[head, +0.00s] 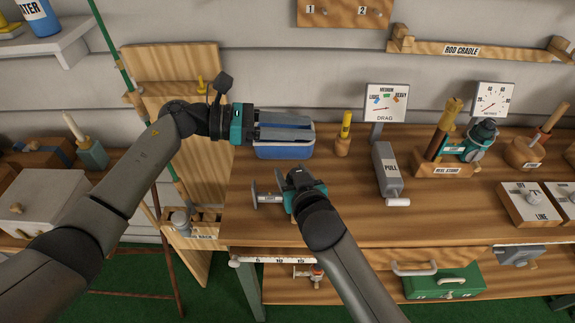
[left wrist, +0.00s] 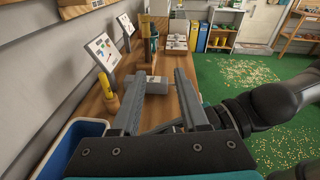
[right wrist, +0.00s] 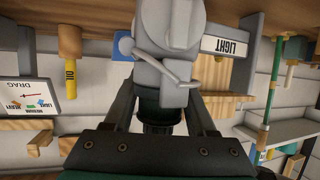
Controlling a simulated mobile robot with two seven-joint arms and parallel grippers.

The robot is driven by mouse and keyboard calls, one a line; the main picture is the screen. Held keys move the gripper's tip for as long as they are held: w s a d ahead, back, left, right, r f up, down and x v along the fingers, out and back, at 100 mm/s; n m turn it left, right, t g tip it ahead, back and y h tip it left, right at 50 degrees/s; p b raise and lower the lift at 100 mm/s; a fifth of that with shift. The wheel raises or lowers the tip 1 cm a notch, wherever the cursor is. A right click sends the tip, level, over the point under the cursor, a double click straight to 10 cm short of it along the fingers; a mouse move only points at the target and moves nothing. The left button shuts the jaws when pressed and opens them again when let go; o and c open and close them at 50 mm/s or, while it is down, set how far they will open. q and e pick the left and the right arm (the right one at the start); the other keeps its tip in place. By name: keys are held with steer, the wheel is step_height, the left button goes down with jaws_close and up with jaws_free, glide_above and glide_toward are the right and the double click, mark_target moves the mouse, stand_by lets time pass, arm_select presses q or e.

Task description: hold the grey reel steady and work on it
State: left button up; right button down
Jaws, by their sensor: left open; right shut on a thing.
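The grey reel (head: 268,198) is near the front left of the workbench, with a white LIGHT label beside it. My right gripper (head: 292,194) is shut on it; its fingers are mostly hidden in the head view. In the right wrist view the grey reel (right wrist: 168,45) fills the space past the fingers, its crank arm facing the camera and a dark round part between the fingers. My left gripper (head: 306,127) is open and empty, above the blue bin and behind the reel. Its parted fingers (left wrist: 158,92) also show in the left wrist view.
The blue bin (head: 284,150) stands below my left fingers. A yellow-topped bottle (head: 344,134), the DRAG gauge (head: 386,103) and the grey PULL box (head: 386,168) stand to the right. A REEL STAND (head: 444,170) is farther right. Bare wood lies between the PULL box and reel.

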mark_target(294, 172)
arm_select(q)
steer(key=s+a+f+m+g+y, duration=0.1)
steer(key=a+f, duration=0.1)
steer(key=a, duration=0.4)
steer(key=s+a+f+m+g+y, duration=0.1)
steer(key=a+f+y, duration=0.15)
steer(key=a, duration=0.45)
steer(key=shift+h, duration=0.35)
steer(key=x, duration=1.2)
jaws_close()
steer(key=shift+s, duration=0.1)
